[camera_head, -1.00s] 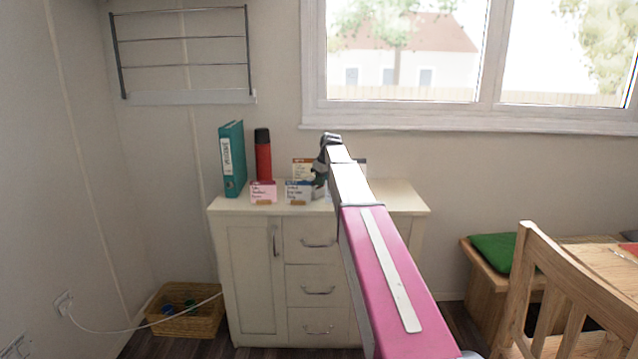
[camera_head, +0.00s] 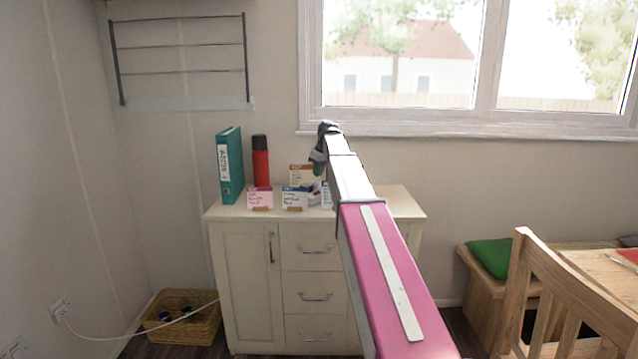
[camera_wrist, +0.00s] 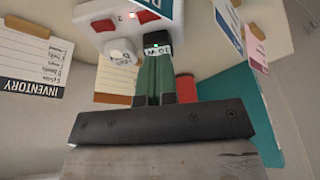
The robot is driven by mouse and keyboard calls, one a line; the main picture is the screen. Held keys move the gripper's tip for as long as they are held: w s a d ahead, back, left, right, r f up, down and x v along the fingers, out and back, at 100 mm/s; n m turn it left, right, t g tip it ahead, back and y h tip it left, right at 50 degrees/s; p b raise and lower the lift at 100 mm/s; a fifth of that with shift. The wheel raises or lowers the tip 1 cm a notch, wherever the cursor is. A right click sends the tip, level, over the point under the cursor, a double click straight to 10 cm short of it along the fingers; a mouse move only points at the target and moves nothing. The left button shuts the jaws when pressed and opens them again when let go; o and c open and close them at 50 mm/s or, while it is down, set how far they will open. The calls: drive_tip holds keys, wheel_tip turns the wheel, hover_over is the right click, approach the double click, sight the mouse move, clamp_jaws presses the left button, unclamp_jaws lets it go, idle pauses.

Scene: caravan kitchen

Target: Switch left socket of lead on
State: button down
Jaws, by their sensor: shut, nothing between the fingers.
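In the wrist view, the lead (camera_wrist: 172,12) is a white block with two red rocker switches (camera_wrist: 103,26) and (camera_wrist: 148,16), and a small red light between them. A white plug-like piece with a label (camera_wrist: 122,52) is beside it. My gripper (camera_wrist: 155,58) is shut and empty, its green-grey fingers pointing at the lead's edge near that piece. I cannot tell whether the tips touch it, or how each rocker is set. In the head view my gripper (camera_head: 318,163) is above the cabinet top, and my arm hides the lead.
The cream cabinet (camera_head: 240,270) bears a teal binder (camera_head: 230,168), a red flask (camera_head: 260,162) and several small cards (camera_head: 260,199). A window (camera_head: 400,60) is behind; a wooden chair (camera_head: 575,280) stands at right.

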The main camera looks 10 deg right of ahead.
wheel_tip(320, 180, up, 6)
drive_tip(key=s, duration=0.2)
drive_tip(key=shift+s+r, duration=0.15)
drive_tip(key=shift+r, duration=0.05)
